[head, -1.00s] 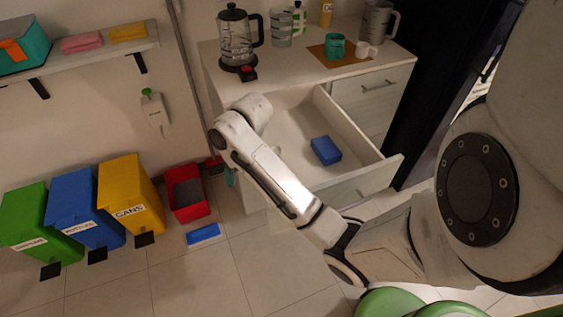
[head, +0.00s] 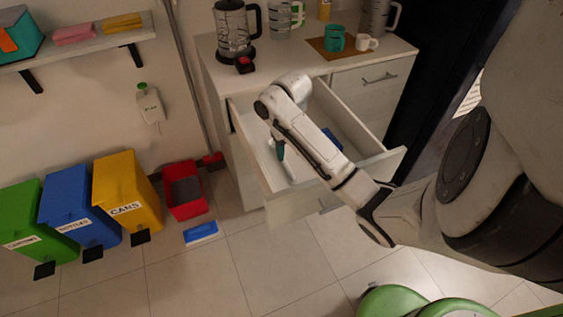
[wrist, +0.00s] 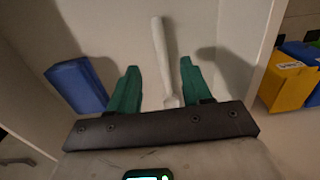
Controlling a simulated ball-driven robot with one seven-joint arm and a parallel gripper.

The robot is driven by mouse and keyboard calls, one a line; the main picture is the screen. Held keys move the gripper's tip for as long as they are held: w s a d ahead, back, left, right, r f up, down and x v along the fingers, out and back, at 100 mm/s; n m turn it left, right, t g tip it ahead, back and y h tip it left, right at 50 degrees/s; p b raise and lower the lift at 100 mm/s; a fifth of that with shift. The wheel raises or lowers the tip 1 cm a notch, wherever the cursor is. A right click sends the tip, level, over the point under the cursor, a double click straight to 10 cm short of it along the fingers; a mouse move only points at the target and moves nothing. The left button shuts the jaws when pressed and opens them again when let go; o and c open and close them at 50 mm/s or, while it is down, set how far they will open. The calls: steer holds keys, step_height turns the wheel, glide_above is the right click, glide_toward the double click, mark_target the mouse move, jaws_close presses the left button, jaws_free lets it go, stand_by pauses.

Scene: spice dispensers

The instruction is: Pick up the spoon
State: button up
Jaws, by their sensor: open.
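The spoon (wrist: 162,55) is a pale, long-handled piece lying in the open drawer. In the wrist view it runs lengthwise through the gap between the fingers of my gripper (wrist: 160,70), with its lower end near the dark palm bar. My gripper has two green fingers, spread apart, with space on both sides of the spoon. I cannot tell how far above the spoon they are. In the head view a green finger of my gripper (head: 280,150) shows inside the drawer, below my arm. My arm hides much of the drawer there.
A blue box (wrist: 76,85) lies in the drawer, left of my gripper in the wrist view. The drawer walls (head: 376,164) stand around my gripper. The counter (head: 300,62) above holds a coffee press and cups. Coloured bins (head: 125,200) stand at the left.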

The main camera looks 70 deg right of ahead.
mark_target(288, 167)
steer(key=shift+f+b, duration=0.35)
steer(key=shift+f, duration=2.85)
steer(key=shift+c, duration=0.3)
steer(key=shift+w, duration=0.1)
jaws_close()
